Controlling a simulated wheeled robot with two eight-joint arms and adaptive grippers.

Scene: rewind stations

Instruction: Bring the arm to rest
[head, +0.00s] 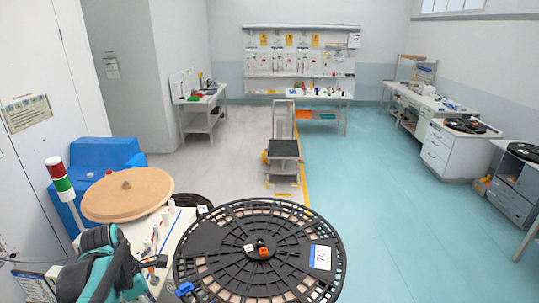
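A teal and black arm, which looks like my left arm, comes in at the bottom left corner. The dark end part at its right side looks like my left gripper (152,262); it is small and its fingers cannot be made out, so I cannot tell whether it is open or shut. It is beside the left edge of a large black slotted reel (205,240), with a gap or contact that I cannot judge. My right arm and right gripper are not in view.
The black reel bears a white label (320,257) and an orange hub piece (264,253). A round tan disc (120,198) and a red-green signal light (58,173) stand left. A cart (283,150) stands beyond. Benches (300,96) line the back; the teal floor (400,220) at right is clear.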

